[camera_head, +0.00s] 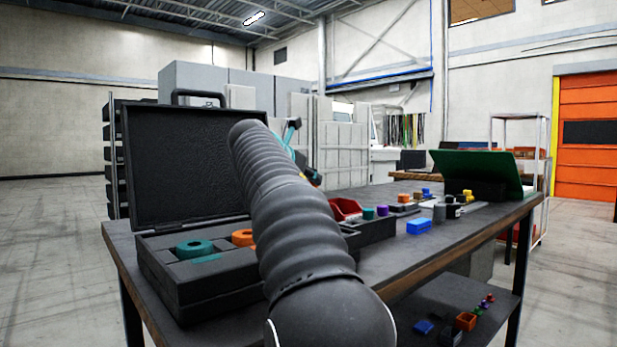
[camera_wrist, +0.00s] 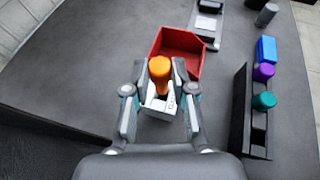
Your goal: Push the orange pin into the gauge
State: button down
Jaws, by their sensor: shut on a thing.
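The orange pin (camera_wrist: 159,70) stands between the fingertips of my gripper (camera_wrist: 158,80) in the wrist view, and my gripper is shut on it. A pale grey and white piece (camera_wrist: 158,110) shows just below the pin between the fingers; I cannot tell whether the pin touches it. In the head view my arm hides the gripper and the pin. I cannot tell for certain which thing is the gauge.
A red bin (camera_wrist: 195,42) lies just beyond the pin. A dark rack (camera_wrist: 239,110) at right holds a purple pin (camera_wrist: 263,72) and a teal pin (camera_wrist: 264,101). A blue block (camera_wrist: 266,49) is beyond it. Bare table (camera_wrist: 215,110) lies between gripper and rack.

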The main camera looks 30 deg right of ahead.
jog(key=shift+f+b, duration=0.75)
jog(key=shift+f, duration=0.5)
dwell(0.8)
jog(key=shift+c, duration=2.4)
grip_release()
notch_tip(320, 180, up, 9)
jog(key=p, duration=0.6)
jog(key=shift+p, duration=0.4)
